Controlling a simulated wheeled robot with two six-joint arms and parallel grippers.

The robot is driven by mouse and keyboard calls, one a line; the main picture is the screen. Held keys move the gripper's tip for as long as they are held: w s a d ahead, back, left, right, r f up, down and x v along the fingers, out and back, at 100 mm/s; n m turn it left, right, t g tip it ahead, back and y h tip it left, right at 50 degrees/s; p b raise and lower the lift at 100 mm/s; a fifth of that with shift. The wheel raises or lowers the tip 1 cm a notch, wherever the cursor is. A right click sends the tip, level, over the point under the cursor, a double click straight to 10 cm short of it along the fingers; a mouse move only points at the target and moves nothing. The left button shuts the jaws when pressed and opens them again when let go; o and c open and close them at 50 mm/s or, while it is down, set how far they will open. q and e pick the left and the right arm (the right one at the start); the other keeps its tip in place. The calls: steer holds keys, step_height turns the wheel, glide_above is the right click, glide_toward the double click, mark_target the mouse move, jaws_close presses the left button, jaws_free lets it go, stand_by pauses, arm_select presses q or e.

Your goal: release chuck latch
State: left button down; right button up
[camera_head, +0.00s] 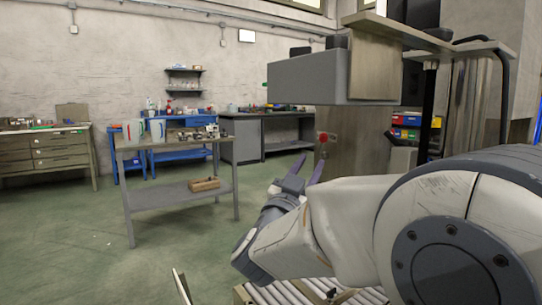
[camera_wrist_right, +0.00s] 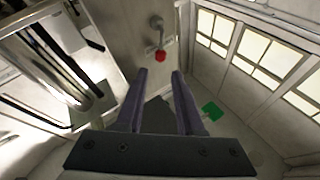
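A lever with a red knob, probably the chuck latch, is on the face of a grey-beige machine column. The red knob (camera_head: 323,137) shows in the head view right of centre, just above and beyond my right gripper (camera_head: 304,172). In the right wrist view the red knob (camera_wrist_right: 160,56) hangs at the end of a grey lever arm, ahead of the fingertips. My right gripper (camera_wrist_right: 160,73) is open there, with its two purple fingers apart and nothing between them. It appears short of the knob, not touching it. My left gripper is not in view.
A grey machine head (camera_head: 305,80) overhangs my right gripper. A roller conveyor (camera_head: 275,293) lies below my arm. A grey table (camera_head: 180,195) with pitchers stands at left, with benches behind. The green floor between is clear. A green patch (camera_wrist_right: 212,111) shows right of the fingers.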

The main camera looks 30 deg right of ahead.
mark_target(322, 141)
steer(key=b+x, duration=0.1)
steer(key=x, duration=0.8)
steer(key=shift+w+d+r, duration=0.1)
steer(key=shift+d, duration=0.05)
jaws_close()
